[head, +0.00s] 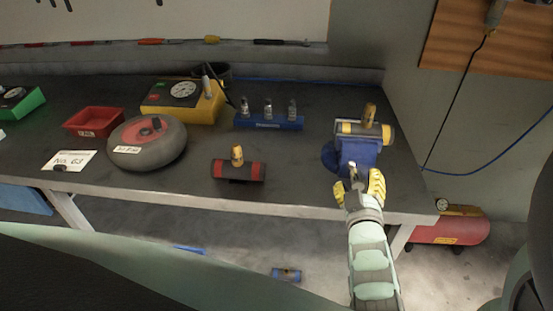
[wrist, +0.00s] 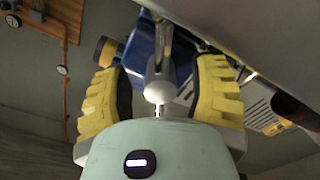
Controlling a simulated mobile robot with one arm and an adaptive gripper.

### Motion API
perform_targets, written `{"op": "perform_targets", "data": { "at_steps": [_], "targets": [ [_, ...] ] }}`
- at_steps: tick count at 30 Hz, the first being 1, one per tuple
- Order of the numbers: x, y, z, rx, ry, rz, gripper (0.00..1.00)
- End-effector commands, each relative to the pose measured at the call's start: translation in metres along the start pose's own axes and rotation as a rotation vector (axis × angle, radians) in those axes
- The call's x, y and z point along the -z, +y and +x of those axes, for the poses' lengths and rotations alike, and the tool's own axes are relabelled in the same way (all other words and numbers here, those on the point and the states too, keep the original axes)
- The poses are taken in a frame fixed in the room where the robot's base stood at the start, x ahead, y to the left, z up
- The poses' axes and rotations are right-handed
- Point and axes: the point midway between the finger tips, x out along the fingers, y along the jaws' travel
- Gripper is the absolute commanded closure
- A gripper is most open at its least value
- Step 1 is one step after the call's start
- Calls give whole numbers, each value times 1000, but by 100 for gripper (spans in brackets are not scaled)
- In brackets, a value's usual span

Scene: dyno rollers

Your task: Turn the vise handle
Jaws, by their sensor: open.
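The blue vise (head: 362,154) is at the right front edge of the workbench. Its metal handle (head: 352,173) sticks out toward me. My gripper (head: 360,185) is open at the vise's front, with its yellow fingers either side of the handle. In the wrist view, the silver handle with its round ball end (wrist: 158,88) lies between the open fingers of my gripper (wrist: 160,72), with gaps on both sides. Part of the vise (wrist: 146,48) shows behind it. I cannot tell how far the handle is turned.
A grey and yellow cylinder (head: 366,131) sits at the vise's top. A black and red cylinder (head: 238,171) lies on the workbench (head: 290,190) to the left. A blue holder (head: 268,122) stands farther back. A red tank (head: 455,229) is on the floor at right.

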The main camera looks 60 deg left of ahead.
Motion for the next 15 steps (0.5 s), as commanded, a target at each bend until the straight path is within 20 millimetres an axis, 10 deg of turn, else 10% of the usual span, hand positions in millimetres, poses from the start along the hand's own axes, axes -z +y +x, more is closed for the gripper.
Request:
{"op": "perform_targets", "data": {
  "at_steps": [15],
  "targets": [
    [0,-1,-63,4,-2,1,41]
  ]
}}
